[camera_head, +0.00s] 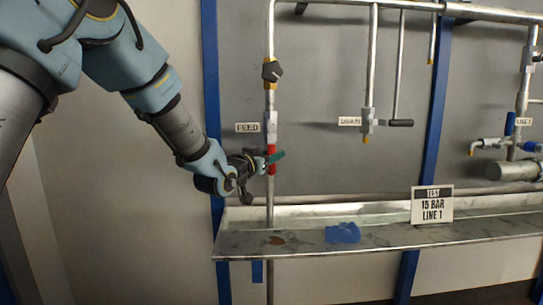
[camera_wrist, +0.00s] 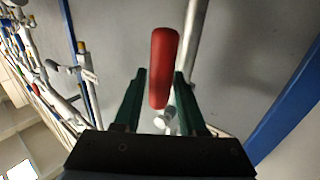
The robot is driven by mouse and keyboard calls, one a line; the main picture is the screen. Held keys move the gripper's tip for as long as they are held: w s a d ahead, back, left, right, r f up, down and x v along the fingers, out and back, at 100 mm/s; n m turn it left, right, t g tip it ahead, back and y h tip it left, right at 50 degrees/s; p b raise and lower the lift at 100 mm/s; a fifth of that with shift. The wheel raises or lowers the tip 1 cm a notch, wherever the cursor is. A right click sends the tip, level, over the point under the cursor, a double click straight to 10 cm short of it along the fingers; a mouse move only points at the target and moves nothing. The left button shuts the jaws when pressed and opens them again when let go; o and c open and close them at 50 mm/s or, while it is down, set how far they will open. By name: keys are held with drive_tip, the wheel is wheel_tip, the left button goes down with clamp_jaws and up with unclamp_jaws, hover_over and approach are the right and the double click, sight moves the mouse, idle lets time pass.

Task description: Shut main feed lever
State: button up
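The main feed lever has a red handle (camera_head: 271,153) on the vertical pipe below the FEED label (camera_head: 247,127). The handle looks roughly in line with the pipe. In the wrist view the red handle (camera_wrist: 163,66) stands between the two green fingers. In the wrist view my gripper (camera_wrist: 160,100) is open, with a gap on each side of the handle. The valve body (camera_wrist: 166,121) shows partly behind the handle.
The DRAIN valve (camera_head: 367,122) and another valve with a blue handle (camera_head: 510,124) are to the right. A metal trough (camera_head: 380,238) with a blue cloth (camera_head: 343,232) and a TEST sign (camera_head: 432,205) lies below.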

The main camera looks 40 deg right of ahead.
clamp_jaws()
idle(1.0)
